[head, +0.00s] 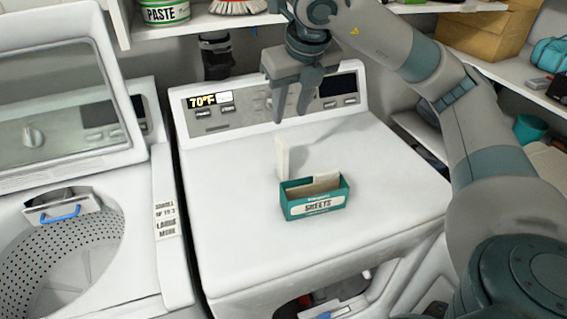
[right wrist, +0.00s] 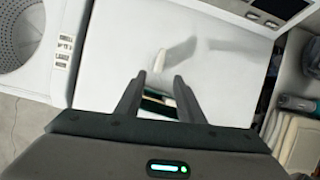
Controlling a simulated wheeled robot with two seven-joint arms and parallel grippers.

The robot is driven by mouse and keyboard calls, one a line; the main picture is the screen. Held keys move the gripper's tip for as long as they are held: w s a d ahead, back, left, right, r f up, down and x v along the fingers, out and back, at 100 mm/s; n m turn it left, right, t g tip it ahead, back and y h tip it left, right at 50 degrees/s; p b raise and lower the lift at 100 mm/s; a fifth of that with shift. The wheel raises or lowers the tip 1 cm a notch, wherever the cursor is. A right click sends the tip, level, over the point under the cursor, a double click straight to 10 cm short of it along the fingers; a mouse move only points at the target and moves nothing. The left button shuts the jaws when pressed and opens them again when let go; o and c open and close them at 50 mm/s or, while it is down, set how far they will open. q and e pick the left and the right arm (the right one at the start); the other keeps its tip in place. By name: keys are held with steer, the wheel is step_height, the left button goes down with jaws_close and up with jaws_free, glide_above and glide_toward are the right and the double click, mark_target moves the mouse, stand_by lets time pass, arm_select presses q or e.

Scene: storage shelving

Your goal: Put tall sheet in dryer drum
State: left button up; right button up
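The tall sheet (head: 282,157) is a white upright strip at the back left of the teal box labelled SHEETS (head: 314,208) on the dryer top. A shorter tan sheet (head: 326,182) also shows in the box. My right gripper (head: 290,116) is open and empty, pointing down above and behind the box, apart from the tall sheet. In the right wrist view the tall sheet (right wrist: 160,61) shows beyond the gap between the open fingertips (right wrist: 160,78); the box is partly hidden by the gripper. The dryer drum opening (head: 322,300) shows only partly at the bottom. My left gripper is not in view.
An open washer (head: 70,245) stands left of the dryer (head: 235,240). The dryer's control panel (head: 265,105) rises behind the box. Shelves with a paste tub (head: 165,12) and a cardboard box (head: 485,32) are at the back and right. The dryer top around the box is clear.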

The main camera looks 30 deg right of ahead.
mark_target(283, 143)
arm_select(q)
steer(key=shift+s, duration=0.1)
arm_select(e)
steer(key=shift+s+m, duration=0.1)
steer(key=shift+m, duration=0.6)
steer(key=p+x, duration=0.2)
steer(key=x, duration=0.7)
steer(key=shift+d+f+p, duration=0.1)
steer(key=shift+f+p, duration=0.2)
steer(key=shift+p, duration=0.1)
steer(key=shift+x, duration=1.05)
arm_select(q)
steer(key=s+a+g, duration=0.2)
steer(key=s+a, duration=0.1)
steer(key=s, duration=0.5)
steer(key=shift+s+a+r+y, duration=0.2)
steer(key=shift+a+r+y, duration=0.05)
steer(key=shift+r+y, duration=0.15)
arm_select(e)
steer(key=shift+w+f, duration=0.2)
steer(key=shift+w, duration=0.05)
arm_select(q)
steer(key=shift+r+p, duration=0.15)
steer(key=shift+p, duration=0.25)
arm_select(e)
steer(key=shift+f, duration=0.1)
